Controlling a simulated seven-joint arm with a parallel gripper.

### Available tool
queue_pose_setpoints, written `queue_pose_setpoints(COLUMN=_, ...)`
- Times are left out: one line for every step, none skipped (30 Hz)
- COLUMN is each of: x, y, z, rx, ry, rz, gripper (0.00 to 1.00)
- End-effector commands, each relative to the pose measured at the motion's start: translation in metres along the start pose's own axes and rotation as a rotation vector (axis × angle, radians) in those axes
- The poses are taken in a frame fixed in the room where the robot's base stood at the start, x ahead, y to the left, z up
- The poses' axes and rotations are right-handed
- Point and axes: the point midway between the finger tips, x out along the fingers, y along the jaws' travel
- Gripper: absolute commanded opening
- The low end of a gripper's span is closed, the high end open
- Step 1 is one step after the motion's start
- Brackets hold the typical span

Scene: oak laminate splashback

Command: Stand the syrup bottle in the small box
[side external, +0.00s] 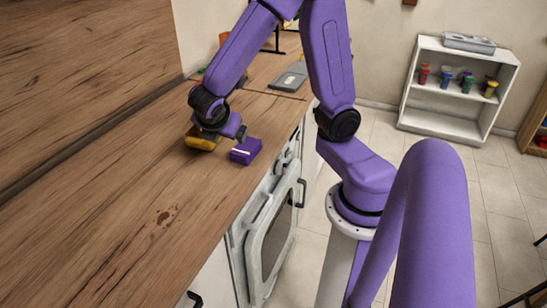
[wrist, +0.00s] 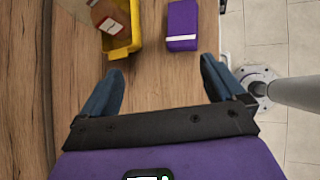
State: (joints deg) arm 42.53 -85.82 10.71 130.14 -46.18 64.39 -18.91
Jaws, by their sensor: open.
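A small yellow box (wrist: 125,46) lies at the top left of the wrist view, cut off by the frame edge. An amber bottle with a pale label (wrist: 108,20) is inside it; I cannot tell whether it stands or leans. In the side view the yellow box (side external: 201,142) is partly hidden by my wrist, and the bottle cannot be made out. My gripper (wrist: 162,70) is open, with nothing between its fingers. In the side view my gripper (side external: 224,133) is low over the counter, close to the yellow box.
A purple carton with a white stripe (wrist: 183,25) lies right of the yellow box, near the counter's front edge; it also shows in the side view (side external: 245,151). The wooden counter (side external: 110,215) is clear toward the near left. A grey tablet-like item (side external: 290,77) lies farther back.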

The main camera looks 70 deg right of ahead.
Motion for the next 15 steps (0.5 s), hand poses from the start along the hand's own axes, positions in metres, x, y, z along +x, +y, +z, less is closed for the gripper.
queue_pose_setpoints(x=-0.014, y=-0.02, z=-0.006, rx=0.069, ry=0.085, rz=-0.025, gripper=0.96)
queue_pose_setpoints(x=-0.022, y=-0.033, z=-0.011, rx=0.111, ry=0.136, rz=-0.049, gripper=0.96)
queue_pose_setpoints(x=-0.032, y=-0.05, z=-0.016, rx=0.166, ry=0.203, rz=-0.084, gripper=0.96)
queue_pose_setpoints(x=-0.04, y=-0.062, z=-0.021, rx=0.205, ry=0.252, rz=-0.113, gripper=0.96)
queue_pose_setpoints(x=-0.047, y=-0.074, z=-0.025, rx=0.242, ry=0.3, rz=-0.143, gripper=0.96)
queue_pose_setpoints(x=-0.057, y=-0.09, z=-0.029, rx=0.289, ry=0.359, rz=-0.184, gripper=0.96)
queue_pose_setpoints(x=-0.065, y=-0.101, z=-0.032, rx=0.321, ry=0.401, rz=-0.216, gripper=0.96)
queue_pose_setpoints(x=-0.071, y=-0.111, z=-0.035, rx=0.349, ry=0.44, rz=-0.246, gripper=0.96)
queue_pose_setpoints(x=-0.08, y=-0.124, z=-0.038, rx=0.384, ry=0.485, rz=-0.287, gripper=0.96)
queue_pose_setpoints(x=-0.085, y=-0.132, z=-0.04, rx=0.406, ry=0.515, rz=-0.317, gripper=0.96)
queue_pose_setpoints(x=-0.09, y=-0.14, z=-0.041, rx=0.425, ry=0.541, rz=-0.343, gripper=0.96)
queue_pose_setpoints(x=-0.096, y=-0.148, z=-0.043, rx=0.447, ry=0.57, rz=-0.375, gripper=0.96)
queue_pose_setpoints(x=-0.1, y=-0.153, z=-0.044, rx=0.461, ry=0.588, rz=-0.396, gripper=0.96)
queue_pose_setpoints(x=-0.103, y=-0.158, z=-0.045, rx=0.473, ry=0.602, rz=-0.414, gripper=0.96)
queue_pose_setpoints(x=-0.106, y=-0.163, z=-0.045, rx=0.484, ry=0.616, rz=-0.433, gripper=0.96)
